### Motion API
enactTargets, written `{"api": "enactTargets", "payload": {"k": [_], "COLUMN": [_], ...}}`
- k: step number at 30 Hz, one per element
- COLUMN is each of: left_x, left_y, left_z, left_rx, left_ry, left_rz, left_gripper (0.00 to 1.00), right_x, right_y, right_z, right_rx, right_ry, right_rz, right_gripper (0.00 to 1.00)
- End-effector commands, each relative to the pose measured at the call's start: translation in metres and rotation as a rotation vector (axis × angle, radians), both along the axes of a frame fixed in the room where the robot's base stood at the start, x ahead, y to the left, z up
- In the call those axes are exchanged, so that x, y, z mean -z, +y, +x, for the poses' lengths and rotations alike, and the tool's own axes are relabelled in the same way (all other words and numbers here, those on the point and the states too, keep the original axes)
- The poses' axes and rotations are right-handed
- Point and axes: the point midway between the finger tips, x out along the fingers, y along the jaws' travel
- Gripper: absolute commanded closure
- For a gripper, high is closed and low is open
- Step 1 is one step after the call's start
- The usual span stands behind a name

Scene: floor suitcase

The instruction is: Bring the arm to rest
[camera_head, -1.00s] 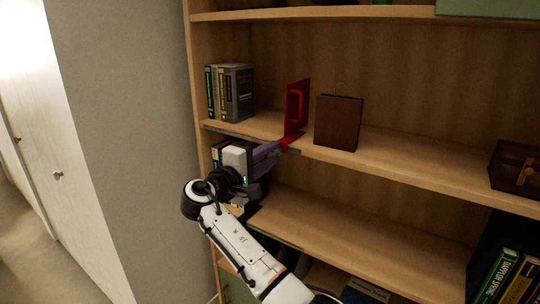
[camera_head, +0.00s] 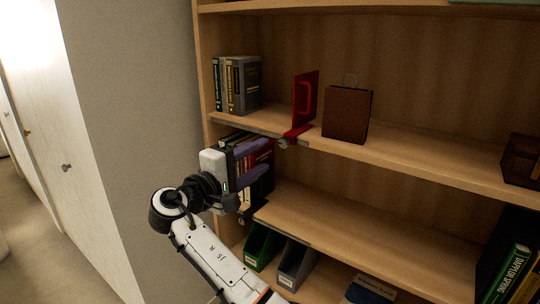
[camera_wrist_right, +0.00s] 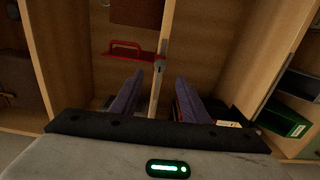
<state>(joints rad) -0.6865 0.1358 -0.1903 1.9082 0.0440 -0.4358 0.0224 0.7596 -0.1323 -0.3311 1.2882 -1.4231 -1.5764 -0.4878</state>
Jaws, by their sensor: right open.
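My right gripper (camera_head: 262,168) is in front of the bookcase, just below the front edge of the upper shelf. Its purple fingers are apart with nothing between them; they also show in the right wrist view (camera_wrist_right: 156,98). A red bookend (camera_head: 304,103) stands upright on the upper shelf near its front edge, above and right of the gripper and apart from it. The bookend also shows in the right wrist view (camera_wrist_right: 130,58), beyond the fingertips. My left gripper is not in view.
Grey and dark books (camera_head: 238,85) stand left on the upper shelf, and a brown bag (camera_head: 347,114) stands right of the bookend. Books behind my gripper are partly hidden. Green (camera_head: 259,247) and grey (camera_head: 296,264) file holders stand below. The middle shelf (camera_head: 370,231) is largely clear.

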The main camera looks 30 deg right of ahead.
Motion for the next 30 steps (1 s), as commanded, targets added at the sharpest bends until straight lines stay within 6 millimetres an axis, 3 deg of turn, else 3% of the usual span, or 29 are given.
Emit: {"api": "enactTargets", "payload": {"k": [6, 23, 26, 29, 30], "left_x": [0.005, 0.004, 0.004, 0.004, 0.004], "left_y": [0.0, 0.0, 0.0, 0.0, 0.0], "left_z": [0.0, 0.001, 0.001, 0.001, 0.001], "left_rx": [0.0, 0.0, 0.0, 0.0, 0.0], "left_ry": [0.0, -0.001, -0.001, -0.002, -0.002], "left_rz": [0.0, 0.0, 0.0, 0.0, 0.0], "left_gripper": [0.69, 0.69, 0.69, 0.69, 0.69], "right_x": [0.001, 0.002, 0.022, 0.07, 0.098], "right_y": [0.02, 0.022, 0.02, 0.019, 0.02], "right_z": [-0.008, -0.009, -0.006, -0.002, -0.001], "right_rx": [0.0, -0.002, -0.033, -0.107, -0.149], "right_ry": [0.0, 0.003, 0.023, 0.065, 0.086], "right_rz": [0.001, 0.002, 0.024, 0.083, 0.121], "right_gripper": [0.58, 0.58, 0.58, 0.58, 0.58]}}
